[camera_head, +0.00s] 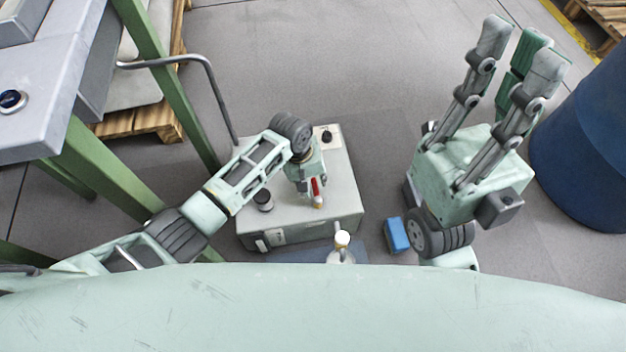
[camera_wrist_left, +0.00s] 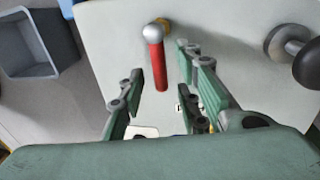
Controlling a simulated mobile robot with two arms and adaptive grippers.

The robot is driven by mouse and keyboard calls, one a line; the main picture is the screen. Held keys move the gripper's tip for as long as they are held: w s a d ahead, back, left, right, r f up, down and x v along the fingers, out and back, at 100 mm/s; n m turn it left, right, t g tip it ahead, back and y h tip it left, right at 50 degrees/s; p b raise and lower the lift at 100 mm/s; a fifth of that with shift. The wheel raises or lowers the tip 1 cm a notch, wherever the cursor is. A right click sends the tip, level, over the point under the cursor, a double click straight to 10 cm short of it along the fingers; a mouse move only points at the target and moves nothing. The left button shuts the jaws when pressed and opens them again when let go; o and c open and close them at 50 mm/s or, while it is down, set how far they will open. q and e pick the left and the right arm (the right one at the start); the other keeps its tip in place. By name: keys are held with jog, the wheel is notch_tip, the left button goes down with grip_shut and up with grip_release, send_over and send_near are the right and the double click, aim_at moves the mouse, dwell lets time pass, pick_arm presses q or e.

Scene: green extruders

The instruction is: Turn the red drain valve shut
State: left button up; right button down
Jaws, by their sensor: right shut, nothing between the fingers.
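The red drain valve (camera_head: 315,186) is a short red lever on the pale box-shaped machine (camera_head: 348,190). In the left wrist view the red lever (camera_wrist_left: 157,66) ends in a silver ball beside a brass fitting (camera_wrist_left: 190,42). My left gripper (camera_head: 308,188) hangs over the machine, pointing down at the lever. In the left wrist view its fingers (camera_wrist_left: 160,82) are open, one on each side of the lever, with gaps visible; contact cannot be made out.
Black knobs (camera_head: 326,136) (camera_head: 263,201) stand on the machine. A white-topped item (camera_head: 342,239) and a small blue box (camera_head: 397,235) are in front. A green-framed grey unit (camera_head: 45,100) is left, a blue drum (camera_head: 590,140) right.

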pick_arm(q)
jog(key=shift+c, duration=0.5)
grip_shut()
